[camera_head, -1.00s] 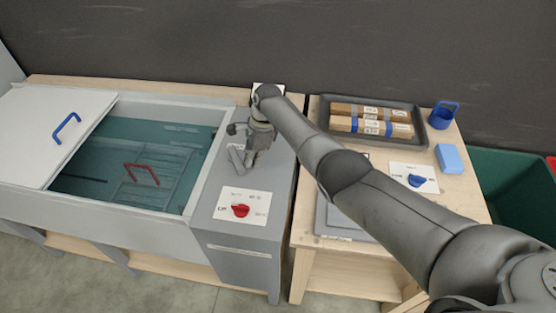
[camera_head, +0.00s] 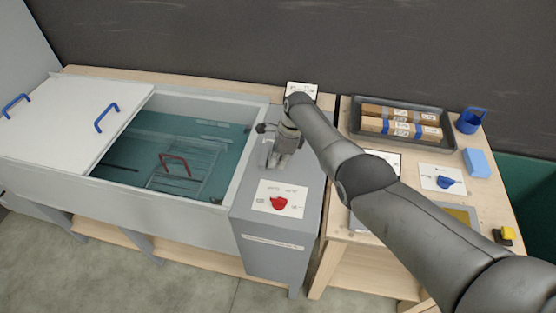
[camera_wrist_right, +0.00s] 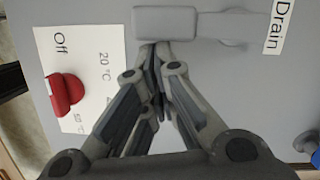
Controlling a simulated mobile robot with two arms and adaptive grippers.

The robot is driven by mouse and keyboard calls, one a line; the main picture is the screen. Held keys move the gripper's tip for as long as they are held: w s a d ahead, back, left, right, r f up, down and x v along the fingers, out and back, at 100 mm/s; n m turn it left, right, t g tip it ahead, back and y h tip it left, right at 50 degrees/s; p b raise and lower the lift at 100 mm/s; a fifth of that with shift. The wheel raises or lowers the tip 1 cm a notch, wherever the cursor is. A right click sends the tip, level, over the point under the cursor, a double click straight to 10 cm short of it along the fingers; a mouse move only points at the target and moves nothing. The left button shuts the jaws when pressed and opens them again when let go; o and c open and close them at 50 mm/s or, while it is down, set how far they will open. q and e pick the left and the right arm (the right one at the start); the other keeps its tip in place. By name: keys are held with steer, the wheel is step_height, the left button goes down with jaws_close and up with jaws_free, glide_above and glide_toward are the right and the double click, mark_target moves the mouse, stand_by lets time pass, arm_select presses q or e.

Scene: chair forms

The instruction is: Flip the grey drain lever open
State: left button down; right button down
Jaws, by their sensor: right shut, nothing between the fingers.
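The grey drain lever (camera_wrist_right: 165,22) lies at the top of the right wrist view, a rounded block on the grey panel beside the "Drain" label (camera_wrist_right: 280,25). My right gripper (camera_wrist_right: 155,52) is shut and empty, its fingertips just below the lever block; I cannot tell whether they touch it. In the head view my right gripper (camera_head: 277,164) points down over the grey control box (camera_head: 268,243) at the bath's right end. It partly hides the lever there. My left gripper is not in view.
A red knob (camera_head: 279,203) sits on a white card in front of the gripper. The water bath (camera_head: 130,150) with its white lid (camera_head: 70,120) is to the left. On the right table are a dark tray (camera_head: 448,140), a blue knob (camera_head: 445,182) and a blue block (camera_head: 477,162).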

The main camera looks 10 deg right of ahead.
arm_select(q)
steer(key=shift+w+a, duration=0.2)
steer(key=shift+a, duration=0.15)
